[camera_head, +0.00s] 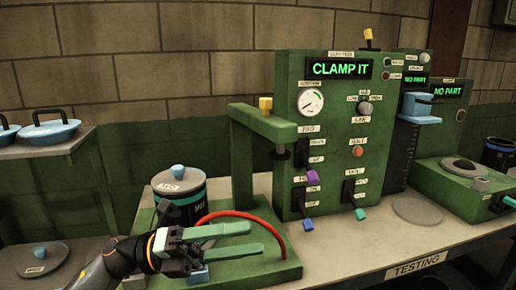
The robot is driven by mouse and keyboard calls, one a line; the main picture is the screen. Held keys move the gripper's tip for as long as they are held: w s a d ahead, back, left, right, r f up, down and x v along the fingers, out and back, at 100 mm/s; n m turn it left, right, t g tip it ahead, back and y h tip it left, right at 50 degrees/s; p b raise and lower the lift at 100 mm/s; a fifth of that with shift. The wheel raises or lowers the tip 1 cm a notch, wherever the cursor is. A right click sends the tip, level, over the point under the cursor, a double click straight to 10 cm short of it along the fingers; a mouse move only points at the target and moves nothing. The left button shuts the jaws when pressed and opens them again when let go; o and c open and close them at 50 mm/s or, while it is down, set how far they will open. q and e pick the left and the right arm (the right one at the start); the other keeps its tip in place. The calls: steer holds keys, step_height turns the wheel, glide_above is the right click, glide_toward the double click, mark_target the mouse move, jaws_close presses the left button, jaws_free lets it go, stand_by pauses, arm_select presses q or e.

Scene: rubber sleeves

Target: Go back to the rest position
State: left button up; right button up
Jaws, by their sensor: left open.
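My left gripper (246,240) is in the lower left middle of the head view, at the end of my dark arm. Its two green fingers point right and stand apart, with nothing visible between them. It is in front of the green test machine (335,140), over or near the machine's low base (275,272). A red curved hose (235,213) arcs just behind the fingers, and I cannot tell whether they touch. A blue part (198,275) shows just below the gripper. My right gripper is not in view.
The machine display (340,68) reads "CLAMP IT". A dark lidded pot (180,197) stands behind my gripper. A green clamp arm (262,122) overhangs the base. A shelf with blue-lidded dishes (47,132) is at left. The bench front right (370,250) is clear.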

arm_select(q)
steer(key=w+a+f+n+t+y, duration=0.1)
steer(key=a+f+n+t+y, duration=0.25)
steer(key=f+n+t, duration=0.4)
steer(key=w+a+f+n+t+y, duration=0.1)
steer(key=a+f+n+t+y, duration=0.3)
steer(key=f+n, duration=0.7)
steer(key=w+a+f+n+t+y, duration=0.2)
steer(key=f+n+t+y, duration=0.45)
steer(key=n, duration=0.65)
steer(key=s+a+f+n+g+y, duration=0.2)
steer(key=s+f+n+g, duration=0.1)
steer(key=s+f, duration=0.6)
steer(key=s+a+f+n+g+y, duration=0.2)
steer(key=s+f+n+g, duration=0.2)
steer(key=s+f, duration=0.6)
step_height(320, 180, down, 2)
steer(key=shift+a+n+y+p, duration=0.2)
steer(key=shift+n+y+p, duration=0.15)
steer(key=shift+n, duration=0.2)
